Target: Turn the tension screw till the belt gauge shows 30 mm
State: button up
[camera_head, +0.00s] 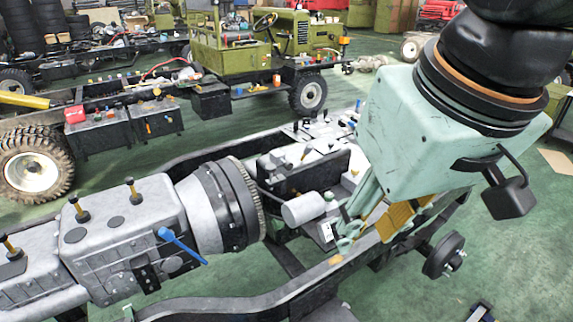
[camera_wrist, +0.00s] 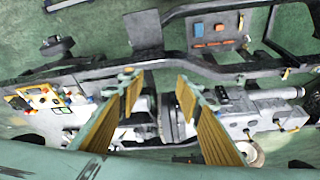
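My gripper (camera_head: 352,236) is over the near rail of the chassis frame (camera_head: 245,305), pointing down and left in the head view. In the wrist view its two yellow-padded fingers (camera_wrist: 157,82) stand apart with nothing held between them. Chassis parts show below and beyond the gap. I cannot make out the tension screw or the belt gauge for certain in either view. A grey cylinder (camera_head: 304,208) lies just left of the fingertips in the head view. My fingers hide part of the machinery behind them.
A grey gearbox (camera_head: 125,235) with a blue lever (camera_head: 180,246) fills the left of the chassis. A black wheel hub (camera_head: 441,256) sticks out on the near right. A yellow-and-white panel (camera_wrist: 40,97) lies left in the wrist view.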

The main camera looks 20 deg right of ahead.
jog(key=shift+o, duration=0.5)
jog(key=w+d+r+m+p, duration=0.1)
jog(key=w+r+m+p, duration=0.1)
jog(key=w, duration=0.8)
jog(key=shift+d+r+m+g, duration=0.25)
jog(key=shift+r+m+g, duration=0.05)
jog(key=shift+r, duration=0.4)
jog(key=m+g+p, duration=0.3)
jog(key=m+p, duration=1)
jog(key=m, duration=0.2)
send_over(329, 195)
notch_tip(329, 195, down, 34)
jog(key=f, duration=0.1)
jog(key=shift+r, duration=0.25)
jog(key=shift+f, duration=0.2)
jog(key=shift+f+p, duration=0.7)
jog(key=shift+f, duration=6)
